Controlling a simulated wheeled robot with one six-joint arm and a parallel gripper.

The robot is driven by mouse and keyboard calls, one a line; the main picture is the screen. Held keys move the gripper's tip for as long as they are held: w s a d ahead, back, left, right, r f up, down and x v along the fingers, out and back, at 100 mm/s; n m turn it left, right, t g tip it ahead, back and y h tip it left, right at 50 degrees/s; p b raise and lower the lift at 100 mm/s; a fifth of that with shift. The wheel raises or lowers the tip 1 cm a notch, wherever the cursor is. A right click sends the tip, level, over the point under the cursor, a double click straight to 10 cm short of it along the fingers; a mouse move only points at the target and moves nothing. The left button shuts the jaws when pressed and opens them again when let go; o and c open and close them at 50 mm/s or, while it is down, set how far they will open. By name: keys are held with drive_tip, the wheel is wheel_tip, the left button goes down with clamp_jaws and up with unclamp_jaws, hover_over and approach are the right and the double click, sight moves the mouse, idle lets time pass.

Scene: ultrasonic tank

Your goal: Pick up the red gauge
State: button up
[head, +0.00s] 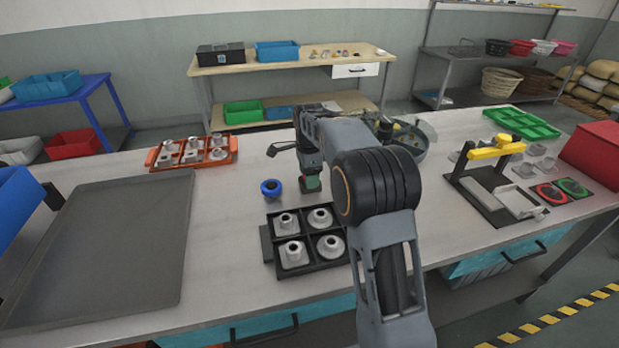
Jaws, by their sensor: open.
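No clearly recognisable red gauge shows in the head view; the red item that could be it is a small red plate with a dark round centre (549,194) at the right of the bench. I cannot tell whether it is the gauge. My gripper (311,190) points down near the middle of the bench, far left of that plate, just behind a black divided tray. A small green patch shows at its tip, too small to make out. A blue ring-shaped piece (271,187) stands just left of my gripper. My arm hides part of the bench behind it.
The black tray (264,243) holds several grey flanged parts. An orange tray (153,158) with grey parts stands behind left. A large grey tray (110,240) lies left. A yellow-topped fixture (497,149), a green plate (574,187) and a red bin (597,150) stand right.

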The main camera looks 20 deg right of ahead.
drive_tip(key=c, duration=1)
